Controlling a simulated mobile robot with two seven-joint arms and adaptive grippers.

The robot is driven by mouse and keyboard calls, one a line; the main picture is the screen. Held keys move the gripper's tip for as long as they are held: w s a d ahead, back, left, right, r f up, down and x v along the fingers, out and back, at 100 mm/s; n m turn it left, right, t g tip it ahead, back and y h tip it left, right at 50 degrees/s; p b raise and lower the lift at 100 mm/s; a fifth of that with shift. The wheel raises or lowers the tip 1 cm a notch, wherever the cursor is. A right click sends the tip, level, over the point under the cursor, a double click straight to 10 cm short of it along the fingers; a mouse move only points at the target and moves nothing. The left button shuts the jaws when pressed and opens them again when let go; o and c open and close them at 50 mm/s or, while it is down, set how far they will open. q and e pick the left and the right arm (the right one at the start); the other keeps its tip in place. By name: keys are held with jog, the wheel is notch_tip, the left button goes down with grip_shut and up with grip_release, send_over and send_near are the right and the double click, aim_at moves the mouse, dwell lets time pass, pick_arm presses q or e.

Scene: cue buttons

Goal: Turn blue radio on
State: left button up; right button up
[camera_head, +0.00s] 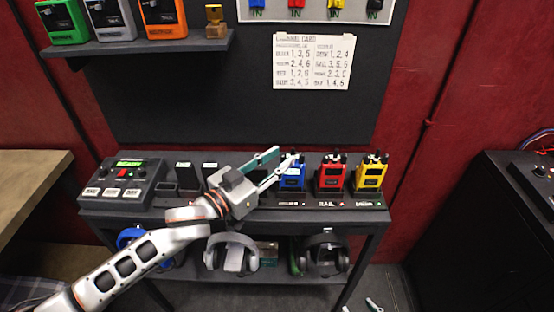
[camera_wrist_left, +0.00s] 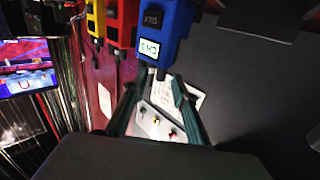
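The blue radio (camera_head: 291,177) stands upright in a dark charger on the table, left of the red radio (camera_head: 332,177) and yellow radio (camera_head: 371,174). My left gripper (camera_head: 288,155) is open, its fingers reaching the blue radio's top and partly covering it. In the left wrist view, the blue radio (camera_wrist_left: 167,30) with a lit display hangs upside down just beyond the open left fingers (camera_wrist_left: 155,83). I cannot tell whether a finger touches it. Only two pale tips of my right gripper (camera_head: 359,306) show, apart, at the head view's bottom edge.
A console (camera_head: 121,186) with a green screen stands at the table's left. Headphones hang below the table (camera_head: 372,208). A paper list (camera_head: 312,62) is on the back panel. Green, grey and orange radios line a shelf (camera_head: 140,48) at upper left.

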pick_arm(q)
grip_shut()
jog(key=shift+w+a+m+g+h, duration=0.1)
jog(key=shift+w+m+g+h, duration=0.05)
jog(key=shift+m+g+h, duration=1.2)
jog(key=shift+g, duration=0.35)
jog(key=shift+w+a+m, duration=0.1)
jog(key=shift+a+m, duration=0.05)
jog(key=shift+m, duration=0.1)
grip_release()
